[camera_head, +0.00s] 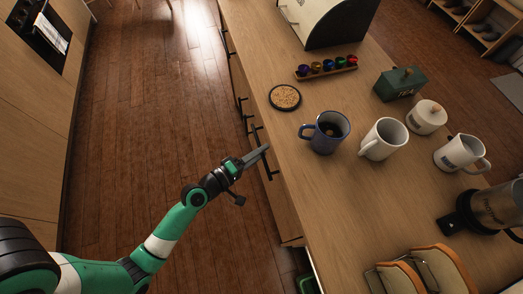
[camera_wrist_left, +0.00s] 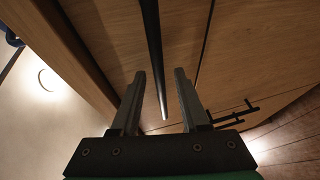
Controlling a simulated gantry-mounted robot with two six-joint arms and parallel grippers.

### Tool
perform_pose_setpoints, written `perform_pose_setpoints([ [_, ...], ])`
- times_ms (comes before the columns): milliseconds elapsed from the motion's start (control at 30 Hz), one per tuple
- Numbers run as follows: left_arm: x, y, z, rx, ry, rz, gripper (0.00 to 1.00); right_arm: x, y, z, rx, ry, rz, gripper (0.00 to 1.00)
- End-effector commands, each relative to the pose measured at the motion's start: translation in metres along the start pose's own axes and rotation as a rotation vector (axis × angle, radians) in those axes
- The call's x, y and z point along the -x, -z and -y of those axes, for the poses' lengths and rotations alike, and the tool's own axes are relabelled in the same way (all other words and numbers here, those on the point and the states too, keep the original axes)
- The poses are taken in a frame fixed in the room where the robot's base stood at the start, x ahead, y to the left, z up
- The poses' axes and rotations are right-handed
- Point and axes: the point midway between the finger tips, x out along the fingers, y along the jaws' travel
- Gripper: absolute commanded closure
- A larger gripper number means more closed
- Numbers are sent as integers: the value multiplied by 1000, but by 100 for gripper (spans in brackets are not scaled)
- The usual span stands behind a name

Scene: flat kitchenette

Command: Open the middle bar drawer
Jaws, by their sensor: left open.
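The wooden bar has drawer fronts on its left side with black bar handles in the head view. My left gripper (camera_head: 260,154) is at this side, beside a black handle (camera_head: 269,167). In the left wrist view, my left gripper (camera_wrist_left: 160,76) is open, with a black bar handle (camera_wrist_left: 154,50) running between its fingers. I see no clear contact, and the fingers are not closed on it. The drawer front (camera_wrist_left: 105,35) behind it looks shut. Other black handles (camera_wrist_left: 232,113) show to the right. I cannot tell for sure which handle belongs to the middle drawer. My right gripper is out of view.
The wooden floor (camera_head: 150,120) left of the bar is clear.

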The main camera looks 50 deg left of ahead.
Motion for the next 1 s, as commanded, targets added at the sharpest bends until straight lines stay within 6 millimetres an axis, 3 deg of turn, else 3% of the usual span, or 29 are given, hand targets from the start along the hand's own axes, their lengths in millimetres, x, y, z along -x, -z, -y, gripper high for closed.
perform_pose_setpoints([
  [333,-8,0,0,0,0,0,55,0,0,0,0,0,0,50],
  [600,-7,0,0,0,0,0,100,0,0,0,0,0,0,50],
  [1000,-7,0,0,0,0,0,100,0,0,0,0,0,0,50],
])
